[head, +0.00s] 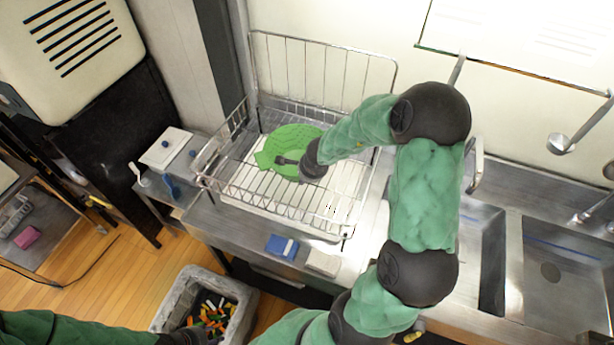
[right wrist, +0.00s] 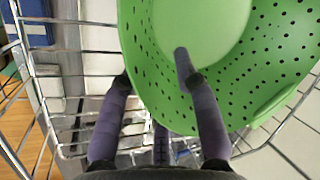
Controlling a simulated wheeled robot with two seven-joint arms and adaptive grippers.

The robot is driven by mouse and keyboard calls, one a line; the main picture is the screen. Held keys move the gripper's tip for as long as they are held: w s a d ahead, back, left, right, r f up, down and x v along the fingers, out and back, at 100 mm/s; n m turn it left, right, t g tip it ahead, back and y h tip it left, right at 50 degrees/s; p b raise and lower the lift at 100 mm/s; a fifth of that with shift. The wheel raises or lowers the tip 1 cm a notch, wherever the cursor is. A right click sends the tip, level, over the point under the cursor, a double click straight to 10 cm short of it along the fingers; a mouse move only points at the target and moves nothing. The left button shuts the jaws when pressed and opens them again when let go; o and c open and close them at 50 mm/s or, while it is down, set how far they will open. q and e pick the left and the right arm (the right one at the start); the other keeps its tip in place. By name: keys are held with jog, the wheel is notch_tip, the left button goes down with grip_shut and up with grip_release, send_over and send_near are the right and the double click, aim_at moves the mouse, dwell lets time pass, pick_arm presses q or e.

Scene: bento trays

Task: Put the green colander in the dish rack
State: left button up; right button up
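The green colander (head: 290,143) is inside the wire dish rack (head: 322,211), toward its back left, and looks tilted. My right gripper (head: 283,162) is at the colander's near side. In the right wrist view the colander (right wrist: 270,55) fills the upper right. There, my right gripper (right wrist: 153,68) has its fingers spread, one over the colander's inside and one beside its outer edge. The fingers do not look closed on the wall. The colander's underside is hidden. The dark end of my left arm (head: 182,338) shows at the bottom edge; its fingers cannot be made out.
A blue sponge (head: 282,246) and a pale block (head: 323,262) lie on the counter in front of the rack. A bin of colourful scraps (head: 240,318) stands below. Sink basins (head: 560,270) are at the right. A white box (head: 166,148) sits left of the rack.

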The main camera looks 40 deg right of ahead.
jog(key=p+v, duration=0.8)
jog(key=v, duration=0.4)
jog(key=shift+r, duration=0.45)
jog(key=shift+s+a+f, duration=0.1)
